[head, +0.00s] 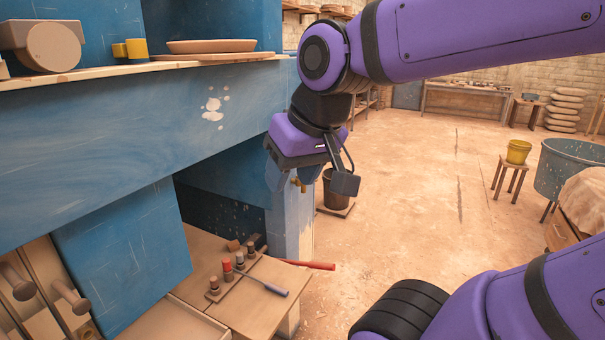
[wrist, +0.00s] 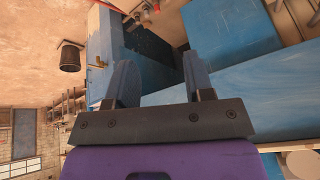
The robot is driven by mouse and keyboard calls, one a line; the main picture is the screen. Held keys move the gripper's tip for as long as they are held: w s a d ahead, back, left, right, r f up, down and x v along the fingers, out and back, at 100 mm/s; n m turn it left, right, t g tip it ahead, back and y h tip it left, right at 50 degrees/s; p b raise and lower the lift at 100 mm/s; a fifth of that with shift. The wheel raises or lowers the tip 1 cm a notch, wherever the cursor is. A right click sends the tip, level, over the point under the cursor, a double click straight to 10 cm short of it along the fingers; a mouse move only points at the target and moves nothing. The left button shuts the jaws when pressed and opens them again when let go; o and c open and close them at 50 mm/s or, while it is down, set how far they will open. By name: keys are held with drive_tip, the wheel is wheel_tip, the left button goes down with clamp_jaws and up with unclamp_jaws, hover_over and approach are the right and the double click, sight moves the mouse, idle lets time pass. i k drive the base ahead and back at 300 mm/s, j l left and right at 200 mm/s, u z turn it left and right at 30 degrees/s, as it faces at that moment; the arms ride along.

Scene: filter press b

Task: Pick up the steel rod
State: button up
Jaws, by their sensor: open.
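A slim grey rod-like tool with a thicker pale violet end (head: 270,287) lies on the low wooden bench top (head: 243,310); it may be the steel rod, but I cannot tell for sure. A red bar (head: 308,264) lies near it and sticks out past the bench's right edge. My gripper (head: 311,180) is in the air above and to the right of the bench, apart from both. In the wrist view my gripper (wrist: 160,80) has its two fingers spread with nothing between them.
Several small capped pieces stand in a row on the bench, one with a red top (head: 227,270). A blue beam (head: 150,130) and blue post (head: 293,217) frame the recess above the bench. A dark bucket (head: 337,193) stands behind my gripper.

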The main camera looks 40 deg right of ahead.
sight(279, 290)
drive_tip(key=l+u, duration=0.3)
drive_tip(key=l, duration=1.2)
drive_tip(key=i, duration=0.05)
